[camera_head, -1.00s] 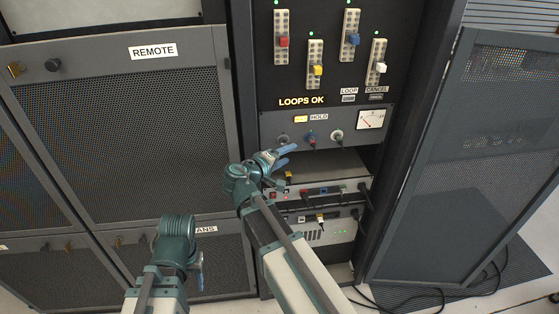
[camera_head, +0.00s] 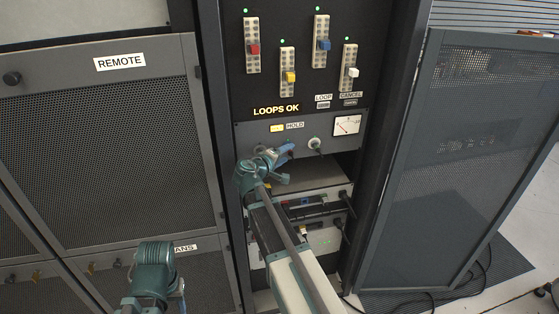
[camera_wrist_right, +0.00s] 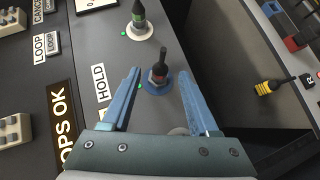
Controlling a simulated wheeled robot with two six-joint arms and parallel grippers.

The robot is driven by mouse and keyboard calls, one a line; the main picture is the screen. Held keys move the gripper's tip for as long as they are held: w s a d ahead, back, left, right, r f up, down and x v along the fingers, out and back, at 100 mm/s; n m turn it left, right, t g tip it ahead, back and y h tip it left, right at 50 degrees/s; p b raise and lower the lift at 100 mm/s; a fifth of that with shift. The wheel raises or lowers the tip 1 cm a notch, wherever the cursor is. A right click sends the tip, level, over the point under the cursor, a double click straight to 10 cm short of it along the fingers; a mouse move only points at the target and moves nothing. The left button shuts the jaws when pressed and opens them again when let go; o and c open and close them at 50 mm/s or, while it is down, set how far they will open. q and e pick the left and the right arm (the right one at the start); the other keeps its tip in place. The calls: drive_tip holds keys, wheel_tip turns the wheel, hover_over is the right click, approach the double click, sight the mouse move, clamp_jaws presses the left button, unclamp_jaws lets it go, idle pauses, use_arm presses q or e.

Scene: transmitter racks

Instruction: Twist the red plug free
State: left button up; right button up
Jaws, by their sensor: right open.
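A plug with a dark tip and a reddish collar (camera_wrist_right: 158,72) sits in a blue-ringed socket on the grey HOLD panel in the right wrist view; I take it as the red plug. My right gripper (camera_head: 284,153) is open in front of this panel. In the wrist view its two blue fingers (camera_wrist_right: 159,78) show on either side of the plug, with gaps and no visible grip. In the head view the gripper hides the plug. My left gripper is mostly hidden behind its wrist at the lower left, so its jaws cannot be read.
A green plug in a white-ringed socket (camera_wrist_right: 139,16) is close by; the head view shows it too (camera_head: 314,143). A red slider handle (camera_head: 254,48) is higher up. Rack units (camera_head: 310,205) lie below. An open mesh door (camera_head: 445,160) stands at right.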

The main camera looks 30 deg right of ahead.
drive_tip(key=shift+w+d+f, duration=0.1)
drive_tip(key=shift+w+d, duration=0.05)
drive_tip(key=shift+d, duration=0.2)
clamp_jaws()
idle(0.3)
drive_tip(key=shift+a+f+n+t+h+b, duration=0.1)
drive_tip(key=shift+f+n+t+h+b, duration=0.15)
drive_tip(key=shift+n+h+b, duration=1.1)
drive_tip(key=shift+f+n+t+h+b, duration=0.1)
drive_tip(key=shift+f+t+h+b, duration=0.25)
drive_tip(key=shift+b, duration=2.05)
drive_tip(key=shift+r, duration=0.15)
drive_tip(key=shift+h+b, duration=0.3)
drive_tip(key=shift+b, duration=0.2)
drive_tip(key=shift+f+n+t+h+b, duration=0.2)
drive_tip(key=shift+n+t+h+b, duration=0.35)
drive_tip(key=shift+n+b, duration=0.75)
drive_tip(key=shift+f+n+t+h+b, duration=0.15)
drive_tip(key=shift+n+t+h+b, duration=0.4)
drive_tip(key=shift+b, duration=1.35)
